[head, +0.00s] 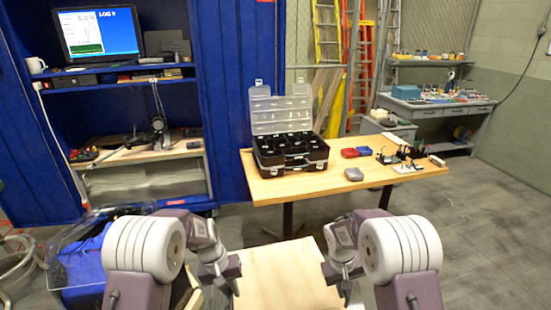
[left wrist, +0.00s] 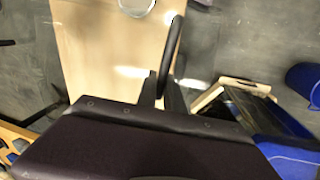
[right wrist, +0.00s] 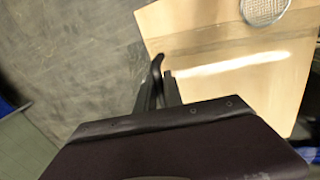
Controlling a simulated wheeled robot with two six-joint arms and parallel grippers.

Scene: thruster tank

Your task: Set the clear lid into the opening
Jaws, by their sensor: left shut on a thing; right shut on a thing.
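My left gripper (head: 222,282) and right gripper (head: 345,284) hang side by side low in the head view. In the left wrist view the left jaws (left wrist: 162,92) are shut on a dark upright handle (left wrist: 174,48). In the right wrist view the right jaws (right wrist: 158,90) are shut on a similar dark handle (right wrist: 157,66). Pale streaks between them suggest the clear lid (right wrist: 225,66), but its outline is hard to see. A clear-walled tank (head: 62,275) with blue inside stands at lower left; its opening is partly hidden by my left arm.
A pale wooden surface (head: 285,275) lies below the grippers, with a round grey object (right wrist: 264,9) on or above it. A wooden table (head: 350,184) with an open dark case (head: 290,158) stands ahead. A blue cabinet (head: 238,90) is at the left. Grey floor is clear at right.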

